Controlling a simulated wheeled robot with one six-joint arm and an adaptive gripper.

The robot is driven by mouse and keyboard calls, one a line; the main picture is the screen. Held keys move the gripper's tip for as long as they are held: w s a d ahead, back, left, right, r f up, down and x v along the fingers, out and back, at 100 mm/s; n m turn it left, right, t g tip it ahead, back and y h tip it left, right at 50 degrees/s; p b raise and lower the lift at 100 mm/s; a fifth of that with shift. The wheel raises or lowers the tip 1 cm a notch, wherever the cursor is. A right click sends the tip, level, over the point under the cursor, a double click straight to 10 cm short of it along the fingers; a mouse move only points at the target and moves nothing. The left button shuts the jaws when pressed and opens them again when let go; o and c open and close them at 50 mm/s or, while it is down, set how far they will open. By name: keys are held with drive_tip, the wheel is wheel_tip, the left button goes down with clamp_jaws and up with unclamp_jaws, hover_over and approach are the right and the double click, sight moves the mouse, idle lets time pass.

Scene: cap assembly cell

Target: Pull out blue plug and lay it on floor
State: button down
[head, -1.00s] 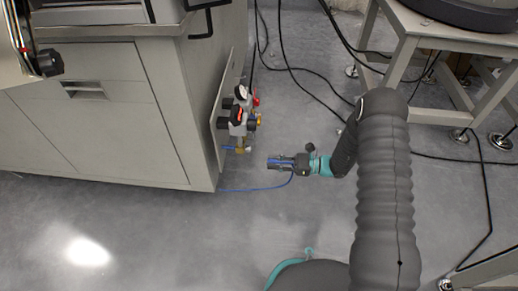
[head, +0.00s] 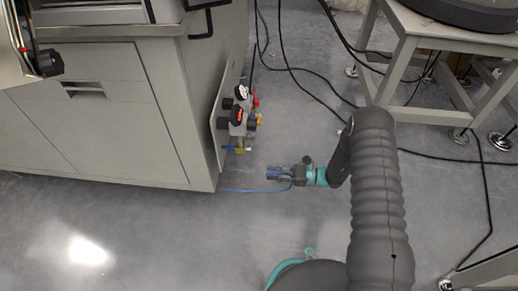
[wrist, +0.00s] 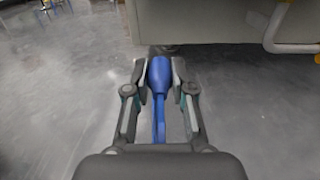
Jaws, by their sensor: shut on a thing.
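The blue plug (wrist: 159,76) is between the two fingers of my gripper (wrist: 159,67) in the wrist view, with its blue cable (wrist: 159,120) running back toward the palm. My gripper is shut on the plug. In the head view my gripper (head: 272,173) is to the right of the cabinet's valve panel, apart from it, with a little blue showing at the fingers. The blue cable (head: 245,190) runs left from there toward the cabinet's bottom corner. The plug's height above the floor (head: 190,240) is hard to tell.
A grey cabinet (head: 100,135) stands at left, with a panel of valves and fittings (head: 238,118) on its right side. Black cables (head: 300,75) lie on the floor behind my gripper. A metal-framed table (head: 400,60) stands at right. The front floor is clear.

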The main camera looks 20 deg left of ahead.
sight(273, 193)
drive_tip(key=shift+f, duration=5.4)
drive_tip(key=shift+f, duration=0.1)
drive_tip(key=c, duration=0.9)
unclamp_jaws()
drive_tip(key=shift+f, duration=0.1)
drive_tip(key=v, duration=1.2)
drive_tip(key=shift+d+r, duration=0.15)
drive_tip(key=shift+r, duration=0.1)
